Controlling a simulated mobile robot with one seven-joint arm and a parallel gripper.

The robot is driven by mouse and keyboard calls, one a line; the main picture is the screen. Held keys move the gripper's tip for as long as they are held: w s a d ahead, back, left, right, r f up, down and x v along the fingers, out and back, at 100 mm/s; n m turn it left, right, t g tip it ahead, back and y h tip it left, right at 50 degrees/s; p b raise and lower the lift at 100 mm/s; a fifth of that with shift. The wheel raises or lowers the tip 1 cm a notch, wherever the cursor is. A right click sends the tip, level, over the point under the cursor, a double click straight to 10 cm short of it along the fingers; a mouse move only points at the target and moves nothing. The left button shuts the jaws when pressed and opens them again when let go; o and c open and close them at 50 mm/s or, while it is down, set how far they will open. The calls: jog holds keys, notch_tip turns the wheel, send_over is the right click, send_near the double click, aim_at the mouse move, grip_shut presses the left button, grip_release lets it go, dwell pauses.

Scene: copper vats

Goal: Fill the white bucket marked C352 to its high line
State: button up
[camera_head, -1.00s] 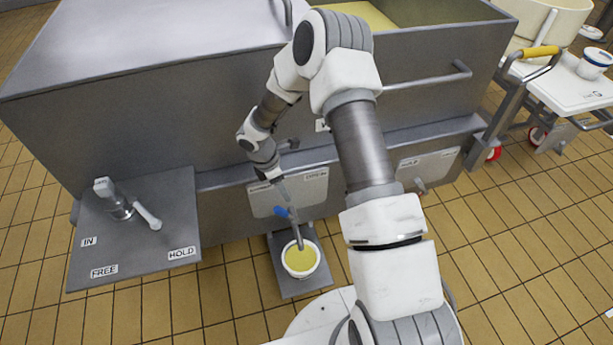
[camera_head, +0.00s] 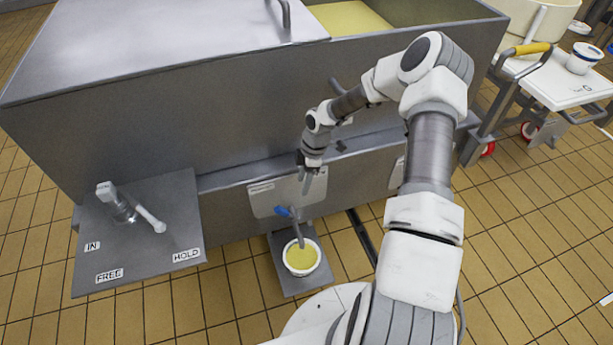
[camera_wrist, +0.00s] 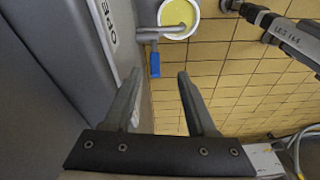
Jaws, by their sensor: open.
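The white bucket (camera_head: 293,268) stands upright on a small grey plate at the foot of the vat, with yellow liquid inside; it also shows at the top of the wrist view (camera_wrist: 164,12). No C352 mark or high line is legible. A grey outlet pipe (camera_head: 299,234) with a blue handle (camera_head: 283,211) comes down over the bucket. The wrist view also shows the blue handle (camera_wrist: 154,65), beyond my fingertips. My gripper (camera_head: 306,185) is open and empty, above the handle and apart from it; its two fingers (camera_wrist: 160,74) show spread in the wrist view.
The large grey vat (camera_head: 130,120) fills the back, with yellow contents (camera_head: 350,18) in its open part. A side plate (camera_head: 150,262) marked IN, FREE and HOLD carries a lever (camera_head: 150,219). A white cart (camera_head: 565,88) stands at right. The tiled floor at lower right is clear.

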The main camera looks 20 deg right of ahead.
jog(key=shift+w+d+r+m+t+y, duration=0.15)
jog(key=shift+d+y, duration=0.1)
jog(key=shift+d, duration=0.2)
jog(key=shift+w+d+r+m+t+y, duration=0.15)
jog(key=shift+d+y, duration=0.1)
jog(key=shift+d, duration=0.15)
jog(key=shift+a, duration=0.1)
dwell(1.5)
